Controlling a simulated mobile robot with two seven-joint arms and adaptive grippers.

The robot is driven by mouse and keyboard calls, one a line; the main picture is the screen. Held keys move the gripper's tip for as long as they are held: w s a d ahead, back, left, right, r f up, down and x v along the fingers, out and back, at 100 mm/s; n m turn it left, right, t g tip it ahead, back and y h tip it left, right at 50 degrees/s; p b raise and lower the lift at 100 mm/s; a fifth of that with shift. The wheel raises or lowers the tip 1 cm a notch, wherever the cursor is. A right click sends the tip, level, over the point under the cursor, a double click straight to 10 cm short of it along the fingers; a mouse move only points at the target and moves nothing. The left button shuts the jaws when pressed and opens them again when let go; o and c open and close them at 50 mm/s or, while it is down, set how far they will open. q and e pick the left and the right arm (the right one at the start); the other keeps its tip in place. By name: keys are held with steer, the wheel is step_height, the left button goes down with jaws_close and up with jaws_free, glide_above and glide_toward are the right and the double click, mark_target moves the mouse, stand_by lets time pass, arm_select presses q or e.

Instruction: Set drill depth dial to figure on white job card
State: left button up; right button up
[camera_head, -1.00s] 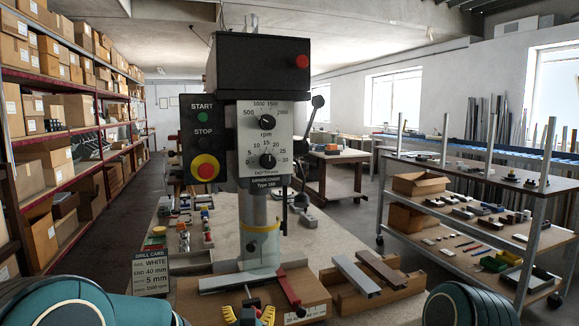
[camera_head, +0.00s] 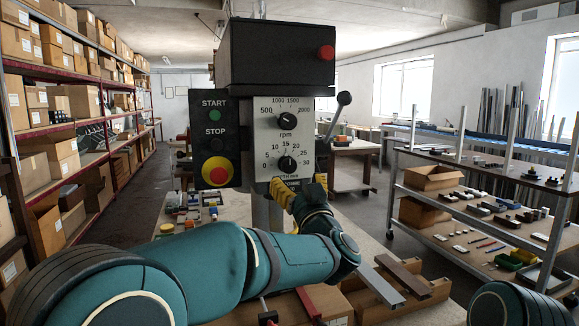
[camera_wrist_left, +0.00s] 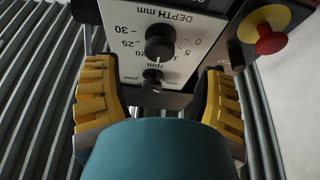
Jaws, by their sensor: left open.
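The drill depth dial (camera_head: 287,164) is a black knob on the white panel of the drill head, with figures from 0 to 30 around it. Its pointer looks to be near 15. In the left wrist view the dial (camera_wrist_left: 160,42) appears upside down. My left gripper (camera_head: 299,187) has yellow fingers, open and empty, just below the dial at the panel's lower edge. In the left wrist view its fingers (camera_wrist_left: 157,88) stand wide apart on either side of the panel, clear of the dial. The white job card is hidden behind my left arm. My right gripper is out of view.
The rpm knob (camera_head: 286,120) sits above the depth dial. A control box with a green start button (camera_head: 215,115) and red stop button (camera_head: 218,175) is to the left. A lever (camera_head: 343,99) sticks out at right. A shelf trolley (camera_head: 480,235) stands further right.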

mark_target(290, 168)
arm_select(q)
steer(key=x, duration=0.6)
steer(key=shift+w, duration=0.1)
jaws_close()
